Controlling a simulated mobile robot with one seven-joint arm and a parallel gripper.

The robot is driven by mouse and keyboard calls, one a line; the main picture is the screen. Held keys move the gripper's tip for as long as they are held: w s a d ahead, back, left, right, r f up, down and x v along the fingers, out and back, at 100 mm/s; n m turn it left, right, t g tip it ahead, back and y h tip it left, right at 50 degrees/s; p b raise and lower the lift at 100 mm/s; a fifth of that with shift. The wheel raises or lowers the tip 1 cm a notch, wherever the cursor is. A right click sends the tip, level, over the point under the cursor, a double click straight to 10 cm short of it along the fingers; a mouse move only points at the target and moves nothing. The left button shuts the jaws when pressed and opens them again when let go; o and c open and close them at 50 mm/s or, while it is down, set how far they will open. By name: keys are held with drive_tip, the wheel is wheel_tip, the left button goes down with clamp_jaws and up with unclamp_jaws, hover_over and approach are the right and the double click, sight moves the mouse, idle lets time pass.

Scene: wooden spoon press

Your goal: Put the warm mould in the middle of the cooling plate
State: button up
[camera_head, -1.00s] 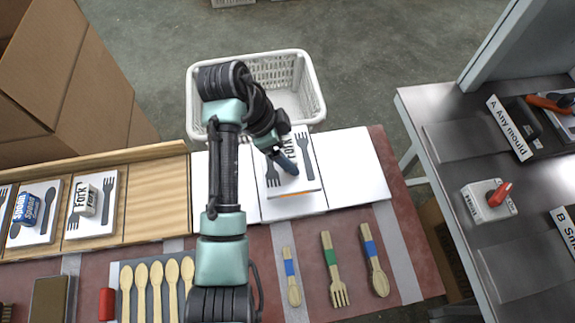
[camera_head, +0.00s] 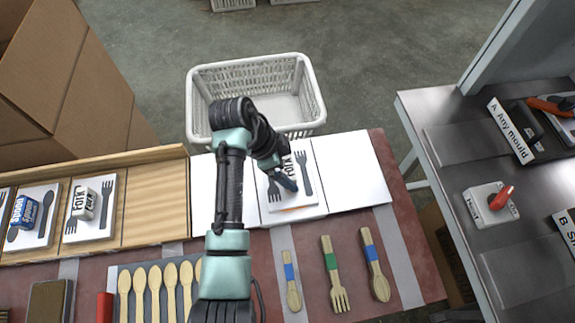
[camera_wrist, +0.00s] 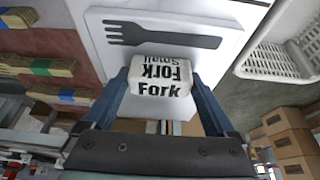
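The mould (camera_head: 309,180) is a thin white slab with dark fork pictures and a white handle block marked Fork Small. My gripper (camera_head: 284,180) is over it. In the wrist view my gripper (camera_wrist: 160,92) has a finger on each side of the handle block (camera_wrist: 150,78), and both fingertips appear to touch it. The slab is over the middle one of several white plates (camera_head: 290,216), apparently the cooling plate. I cannot tell whether slab and plate touch.
White plates lie bare to the left (camera_head: 203,200) and right (camera_head: 350,170). A wooden tray (camera_head: 155,195) at left holds a fork mould (camera_head: 92,230) and a spoon mould (camera_head: 40,190). A white basket (camera_head: 310,115) stands behind. Wooden cutlery (camera_head: 333,265) lies in front.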

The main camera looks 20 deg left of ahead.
drive_tip(key=shift+o, duration=0.3)
drive_tip(key=shift+r, duration=0.2)
drive_tip(key=p+v, duration=0.1)
drive_tip(key=v, duration=1.1)
drive_tip(key=shift+p, duration=0.35)
drive_tip(key=shift+f, duration=0.1)
